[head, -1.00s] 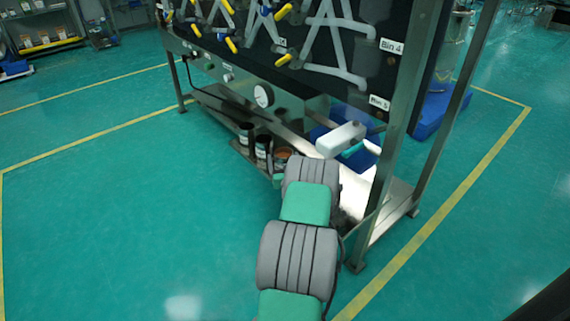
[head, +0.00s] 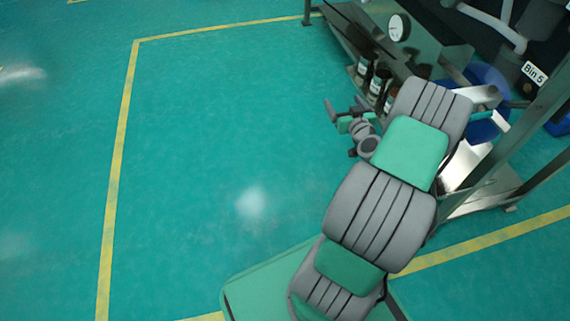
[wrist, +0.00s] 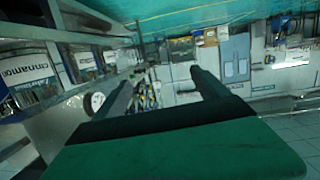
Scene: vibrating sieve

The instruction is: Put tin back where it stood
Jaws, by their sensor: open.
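Several dark tins with pale labels (head: 378,82) stand in a row on the low shelf of the sieve frame in the head view. My arm partly covers the near end of the row. My gripper (head: 342,112) is just left of the row, apart from the tins. In the wrist view its two dark fingers (wrist: 163,78) are spread with nothing between them. I cannot tell which tin the task means.
The steel frame with a round gauge (head: 399,27) rises behind the tins. A blue bin (head: 487,75) and a frame leg (head: 545,110) are to the right of my arm. The green floor (head: 210,130) to the left is clear, with yellow lines on it.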

